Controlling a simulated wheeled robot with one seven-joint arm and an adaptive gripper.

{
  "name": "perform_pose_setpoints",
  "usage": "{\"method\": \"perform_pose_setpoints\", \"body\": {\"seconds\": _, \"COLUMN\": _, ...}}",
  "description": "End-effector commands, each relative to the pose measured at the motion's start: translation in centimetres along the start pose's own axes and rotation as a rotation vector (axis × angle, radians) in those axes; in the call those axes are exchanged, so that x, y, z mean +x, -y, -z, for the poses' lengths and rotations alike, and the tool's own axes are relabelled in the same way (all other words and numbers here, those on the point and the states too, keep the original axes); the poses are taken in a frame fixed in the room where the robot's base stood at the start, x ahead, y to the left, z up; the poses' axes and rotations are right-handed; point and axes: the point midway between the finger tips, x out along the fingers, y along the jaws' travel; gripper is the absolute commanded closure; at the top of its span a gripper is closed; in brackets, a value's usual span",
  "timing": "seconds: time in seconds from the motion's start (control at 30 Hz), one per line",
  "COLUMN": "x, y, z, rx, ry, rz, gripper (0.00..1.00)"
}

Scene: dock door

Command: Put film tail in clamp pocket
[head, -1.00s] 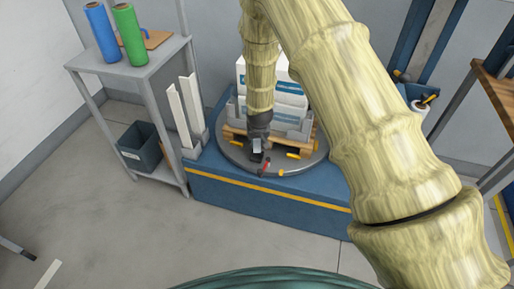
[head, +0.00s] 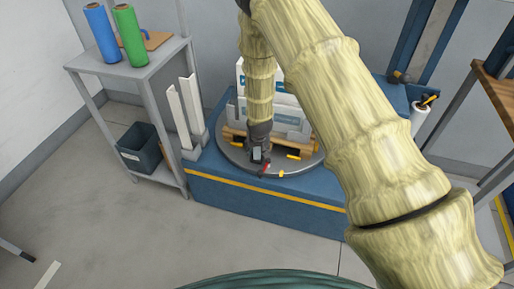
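My gripper (head: 258,156) is small and dark at the end of my arm. It hangs low over the front edge of the grey turntable (head: 232,158), in front of the pallet load. Whether its fingers are open or shut is too small to tell. A small red part (head: 265,169) and a small yellow part (head: 282,174) sit at the turntable's front rim, just right of and below the gripper. I cannot tell which part is the clamp pocket. I cannot make out the film tail. A white roll (head: 419,119) stands at the right on the blue machine.
White boxes (head: 291,96) stand on a wooden pallet (head: 232,133), partly behind my arm. The blue base (head: 270,199) has a yellow stripe. A grey shelf (head: 140,62) with blue and green rolls stands left, white corner posts (head: 174,113) beside it. The floor in front is clear.

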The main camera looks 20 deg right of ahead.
Motion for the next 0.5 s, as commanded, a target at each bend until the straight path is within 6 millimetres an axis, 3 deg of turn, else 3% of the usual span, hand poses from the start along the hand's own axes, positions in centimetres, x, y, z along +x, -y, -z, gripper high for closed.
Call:
{"method": "perform_pose_setpoints", "body": {"seconds": 0.27, "x": -0.2, "y": 0.0, "z": 0.1, "rx": 0.0, "ry": 0.0, "rz": 0.0, "gripper": 0.51}}
{"method": "perform_pose_setpoints", "body": {"seconds": 0.5, "x": -2.8, "y": 0.0, "z": 0.2, "rx": 0.0, "ry": -0.001, "rz": 0.0, "gripper": 0.51}}
